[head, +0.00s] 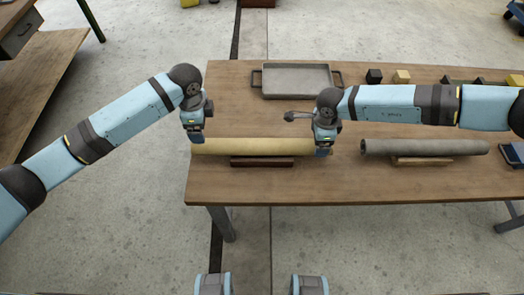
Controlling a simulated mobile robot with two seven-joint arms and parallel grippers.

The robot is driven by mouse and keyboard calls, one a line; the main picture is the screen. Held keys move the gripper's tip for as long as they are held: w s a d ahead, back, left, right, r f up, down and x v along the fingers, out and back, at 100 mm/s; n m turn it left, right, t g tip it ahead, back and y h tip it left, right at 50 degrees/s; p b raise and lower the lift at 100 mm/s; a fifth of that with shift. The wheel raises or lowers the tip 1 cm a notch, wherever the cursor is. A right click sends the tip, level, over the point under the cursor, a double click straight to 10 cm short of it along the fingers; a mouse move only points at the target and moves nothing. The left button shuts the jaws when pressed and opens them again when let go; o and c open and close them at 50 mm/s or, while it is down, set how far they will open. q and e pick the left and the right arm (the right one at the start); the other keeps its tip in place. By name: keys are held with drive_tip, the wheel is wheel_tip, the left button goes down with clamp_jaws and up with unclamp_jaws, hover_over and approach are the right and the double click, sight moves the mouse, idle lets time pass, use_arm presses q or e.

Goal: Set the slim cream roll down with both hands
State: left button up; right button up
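The slim cream roll (260,146) lies crosswise near the front left of the wooden table, level in the picture. A dark red-brown block (262,161) shows just below its middle; I cannot tell whether the roll touches it. My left gripper (197,138) points down at the roll's left end and overlaps its back edge. My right gripper (322,150) points down over the roll's right end and covers part of it. The fingers of both grippers are too small and hidden to show whether they are closed on the roll.
A thicker grey roll (425,147) lies to the right on a light wooden block (421,161). A grey metal tray (297,78) stands at the back. Small dark blocks and a tan block (402,77) line the back right. The table's front strip (300,188) is clear.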

wheel_tip(320, 180, up, 7)
drive_tip(key=shift+r, duration=0.1)
idle(0.7)
